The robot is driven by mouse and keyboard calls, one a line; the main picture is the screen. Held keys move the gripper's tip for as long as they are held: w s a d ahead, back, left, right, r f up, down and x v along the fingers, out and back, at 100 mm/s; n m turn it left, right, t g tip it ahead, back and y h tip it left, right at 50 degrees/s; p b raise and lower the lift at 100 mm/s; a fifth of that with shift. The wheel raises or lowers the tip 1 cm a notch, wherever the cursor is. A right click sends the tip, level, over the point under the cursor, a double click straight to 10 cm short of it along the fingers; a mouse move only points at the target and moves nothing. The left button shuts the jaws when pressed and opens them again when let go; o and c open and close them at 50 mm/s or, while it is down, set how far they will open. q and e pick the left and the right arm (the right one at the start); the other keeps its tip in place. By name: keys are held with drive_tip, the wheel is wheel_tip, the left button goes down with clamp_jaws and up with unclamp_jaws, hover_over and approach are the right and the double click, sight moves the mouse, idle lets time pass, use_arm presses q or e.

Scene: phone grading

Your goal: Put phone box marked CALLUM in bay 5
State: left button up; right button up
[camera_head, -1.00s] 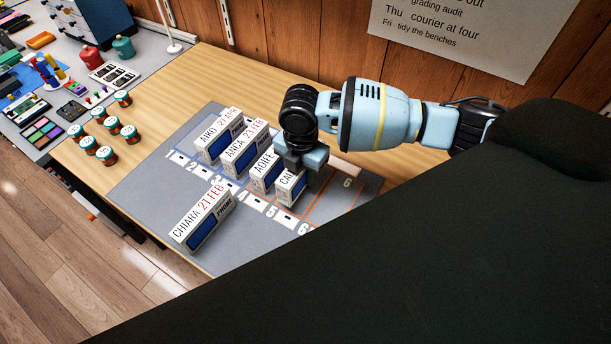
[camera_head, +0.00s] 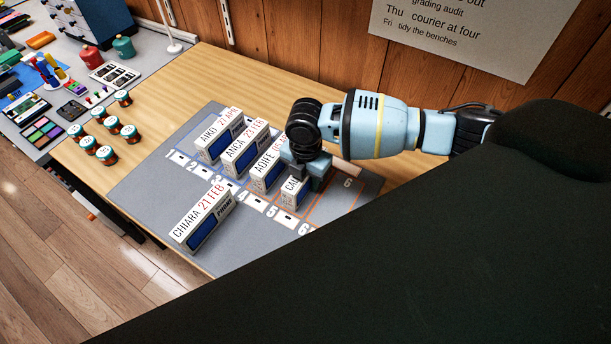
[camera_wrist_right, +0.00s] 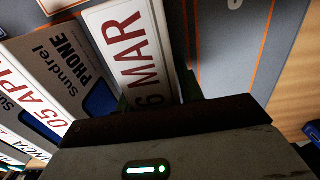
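The white phone box marked CAL, its name partly covered (camera_head: 290,196), stands upright on or just above the grey mat, roughly in line with the bay labelled 5 (camera_head: 271,211). My right gripper (camera_head: 308,172) is over its back part, with the fingers around it. In the right wrist view the box's top (camera_wrist_right: 137,55) reads "6 MAR" and sits at the gripper (camera_wrist_right: 160,105). I cannot tell whether its base touches the mat. My left gripper is not in view.
The AOIFE box (camera_head: 262,178) stands close on the left, then ANCA (camera_head: 238,158) and AIKO (camera_head: 212,146). Bay 6 (camera_head: 347,183) is empty. Small jars (camera_head: 107,154) stand left of the mat (camera_head: 140,185).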

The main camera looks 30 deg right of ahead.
drive_tip(key=o, duration=0.3)
drive_tip(key=shift+r, duration=0.1)
wheel_tip(320, 180, up, 12)
drive_tip(key=shift+r+p, duration=0.1)
drive_tip(key=shift+p, duration=0.4)
